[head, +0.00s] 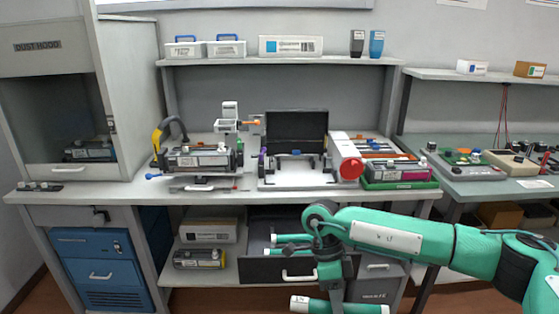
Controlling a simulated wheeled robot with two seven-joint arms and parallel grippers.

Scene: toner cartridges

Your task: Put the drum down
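A teal drum (365,307) with a white end lies level at the bottom edge of the head view, partly cut off. My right gripper (331,292) points down onto it and appears shut on it, in front of the open drawer; the fingertips are hard to make out. Two similar teal cylinders with white ends, an upper one (290,238) and a lower one (285,252), show in the dark open drawer (262,268), partly hidden by my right wrist. My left gripper is not in view.
A dust hood (40,65) stands left.

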